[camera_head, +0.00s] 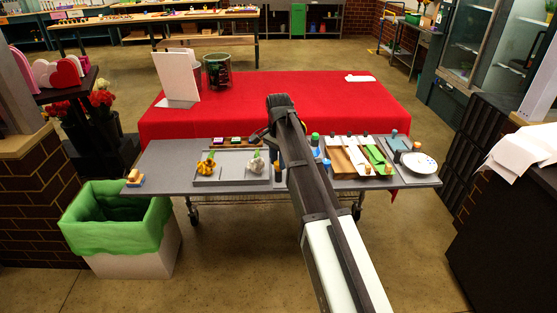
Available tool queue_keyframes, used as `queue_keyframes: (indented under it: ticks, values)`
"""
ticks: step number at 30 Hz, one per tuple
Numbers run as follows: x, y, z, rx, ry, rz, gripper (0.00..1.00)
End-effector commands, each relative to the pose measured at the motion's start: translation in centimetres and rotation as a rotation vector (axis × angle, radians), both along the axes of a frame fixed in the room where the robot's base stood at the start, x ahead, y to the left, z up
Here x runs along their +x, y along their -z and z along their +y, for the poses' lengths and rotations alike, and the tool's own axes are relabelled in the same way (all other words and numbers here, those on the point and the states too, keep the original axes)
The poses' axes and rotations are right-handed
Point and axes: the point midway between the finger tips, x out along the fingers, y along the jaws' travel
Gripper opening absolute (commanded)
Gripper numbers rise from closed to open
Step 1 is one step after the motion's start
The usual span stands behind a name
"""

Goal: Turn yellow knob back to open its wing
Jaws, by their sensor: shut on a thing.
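A panel of wooden, white and green strips (377,158) lies on the right part of the grey table. Small orange-yellow knobs or pegs stand at its front edge, one at the middle (367,169) and one further right (389,169). They are too small to tell which is the yellow knob, or how its wing stands. My dark arm reaches over the table just left of the panel and bends down at its far end. My gripper is hidden behind the arm, so its fingers and what they touch do not show.
The grey table (165,165) also bears a grey tray (231,181) with a yellow lump (206,166) and a whitish lump (256,164). A white plate (419,162) lies at the right. A red-covered table (325,92) stands behind. A green-lined bin (118,233) stands front left.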

Motion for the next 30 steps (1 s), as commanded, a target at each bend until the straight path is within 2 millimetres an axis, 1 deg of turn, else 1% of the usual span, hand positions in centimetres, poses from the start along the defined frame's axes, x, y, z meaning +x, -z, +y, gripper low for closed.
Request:
queue_keyframes:
  ticks: [1, 5, 11, 17, 23, 30]
  values:
    - [-0.01, 0.00, -0.01, 0.000, 0.000, 0.000, 0.15]
    - [-0.01, 0.00, -0.01, 0.000, 0.000, 0.000, 0.03]
    - [-0.01, -0.01, -0.01, -0.001, -0.013, 0.001, 0.03]
    - [-0.01, -0.01, -0.02, 0.000, -0.086, 0.001, 0.03]
    - [0.00, -0.01, -0.01, 0.000, -0.234, 0.002, 0.03]
    - [0.01, -0.01, -0.01, 0.000, -0.460, 0.002, 0.03]
